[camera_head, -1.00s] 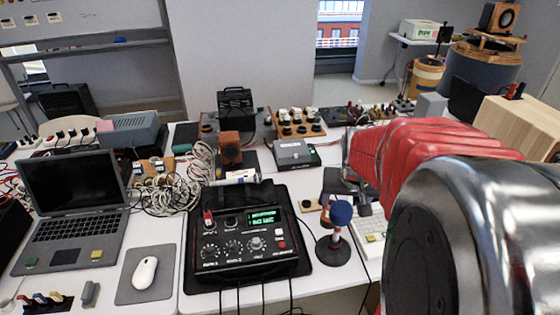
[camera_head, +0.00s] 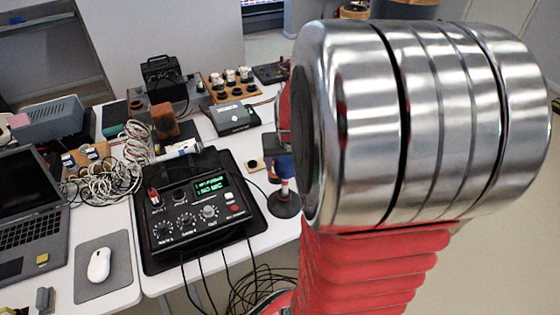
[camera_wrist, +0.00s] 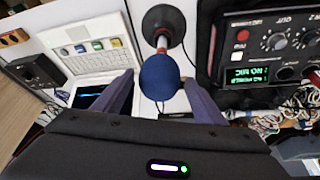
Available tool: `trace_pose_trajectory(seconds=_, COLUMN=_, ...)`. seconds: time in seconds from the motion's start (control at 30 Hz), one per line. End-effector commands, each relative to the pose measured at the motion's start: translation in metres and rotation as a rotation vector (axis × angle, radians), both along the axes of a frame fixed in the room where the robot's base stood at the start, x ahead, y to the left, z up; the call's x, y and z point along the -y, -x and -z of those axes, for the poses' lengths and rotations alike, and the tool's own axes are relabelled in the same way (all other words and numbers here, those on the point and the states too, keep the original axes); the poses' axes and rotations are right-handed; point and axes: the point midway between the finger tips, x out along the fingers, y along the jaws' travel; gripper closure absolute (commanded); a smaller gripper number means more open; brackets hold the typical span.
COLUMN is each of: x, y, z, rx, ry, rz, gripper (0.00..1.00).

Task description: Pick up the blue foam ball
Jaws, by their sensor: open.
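The blue foam ball (camera_wrist: 159,77) sits on a short post rising from a round dark base (camera_wrist: 164,25). In the wrist view my gripper (camera_wrist: 160,98) is open, with one dark finger on each side of the ball and a visible gap to each. I cannot tell how deep the ball is between the fingers. In the head view the ball (camera_head: 286,167) shows only in part, on its stand (camera_head: 284,205) right of the black mixer. My silver and red arm blocks the view there, and the gripper is mostly hidden.
The black mixer (camera_head: 200,212) with a green display stands close to the ball's stand. A white keypad device (camera_wrist: 90,45) lies on its other side. A laptop (camera_head: 28,215), a mouse (camera_head: 98,265) and tangled cables (camera_head: 110,165) fill the table's left part.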

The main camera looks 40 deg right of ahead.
Motion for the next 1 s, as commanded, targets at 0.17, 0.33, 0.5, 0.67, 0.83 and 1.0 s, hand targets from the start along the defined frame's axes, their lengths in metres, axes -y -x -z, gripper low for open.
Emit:
trace_pose_trajectory(seconds=0.17, x=0.0000, y=0.0001, z=-0.0002, rx=0.000, ry=0.000, rz=0.000, gripper=0.35)
trace_pose_trajectory(seconds=0.33, x=-0.0001, y=0.0000, z=-0.0002, rx=0.000, ry=0.000, rz=0.000, gripper=0.36)
trace_pose_trajectory(seconds=0.5, x=-0.0001, y=0.0000, z=-0.0002, rx=0.000, ry=0.000, rz=0.000, gripper=0.48)
trace_pose_trajectory(seconds=0.67, x=-0.0001, y=0.0000, z=-0.0002, rx=0.000, ry=0.000, rz=0.000, gripper=0.60)
trace_pose_trajectory(seconds=0.83, x=-0.0001, y=0.0000, z=-0.0002, rx=0.000, ry=0.000, rz=0.000, gripper=0.72)
trace_pose_trajectory(seconds=1.0, x=-0.0002, y=0.0000, z=-0.0002, rx=0.000, ry=0.000, rz=0.000, gripper=0.75)
